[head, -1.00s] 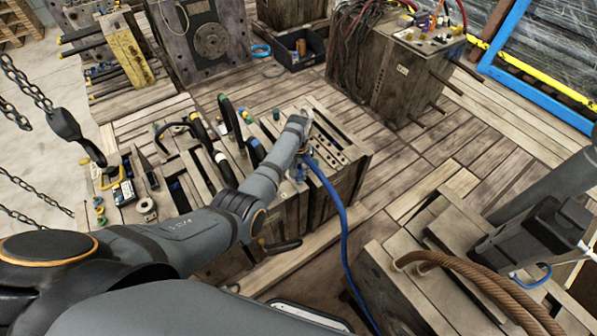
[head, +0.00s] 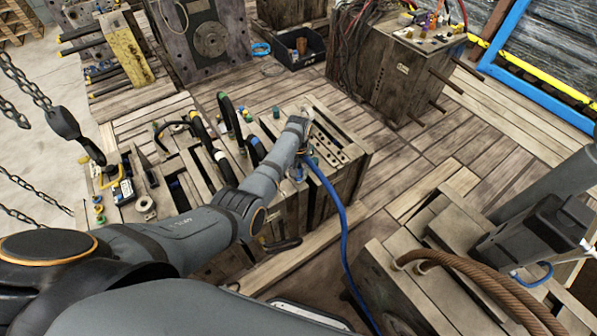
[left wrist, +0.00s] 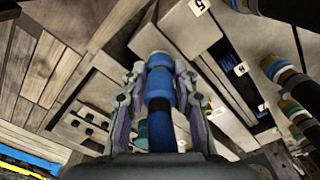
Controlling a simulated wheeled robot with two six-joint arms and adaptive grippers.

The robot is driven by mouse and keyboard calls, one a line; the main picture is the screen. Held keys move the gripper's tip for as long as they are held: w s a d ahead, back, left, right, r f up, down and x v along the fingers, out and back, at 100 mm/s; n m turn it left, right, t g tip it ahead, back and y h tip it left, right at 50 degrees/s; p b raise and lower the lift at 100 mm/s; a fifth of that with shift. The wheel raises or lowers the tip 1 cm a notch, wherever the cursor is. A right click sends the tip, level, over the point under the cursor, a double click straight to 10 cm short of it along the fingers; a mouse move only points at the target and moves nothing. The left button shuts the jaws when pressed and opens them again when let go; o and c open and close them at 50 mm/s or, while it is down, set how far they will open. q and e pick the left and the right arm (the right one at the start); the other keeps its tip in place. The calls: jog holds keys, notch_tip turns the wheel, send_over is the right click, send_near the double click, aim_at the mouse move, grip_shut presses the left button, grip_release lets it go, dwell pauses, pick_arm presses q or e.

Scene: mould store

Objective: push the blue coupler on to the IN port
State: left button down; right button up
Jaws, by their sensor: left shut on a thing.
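My left gripper (left wrist: 160,85) is shut on the blue coupler (left wrist: 159,98), one finger on each side of it in the left wrist view. The coupler's far end points at the pale wooden mould block (left wrist: 162,44); I cannot tell whether it touches. In the head view my left gripper (head: 300,165) is at the right end of the mould, partly hidden by its own wrist. A blue hose (head: 335,205) hangs from it. I cannot read an IN mark, and the port is hidden. A dark part of my right arm (head: 540,240) shows at the right; its fingers are unclear.
Black hoses with coloured collars (left wrist: 285,80) stand close by, beside number tags (left wrist: 240,69). A block with brown rope (head: 470,270) stands at front right. A chain hook (head: 75,135) hangs at left. Plank floor (head: 440,150) lies open to the right of the mould.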

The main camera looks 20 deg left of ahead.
pick_arm(q)
jog(key=shift+f, duration=0.1)
dwell(0.7)
jog(key=c, duration=1)
grip_release()
jog(key=shift+o, duration=0.2)
notch_tip(320, 180, up, 12)
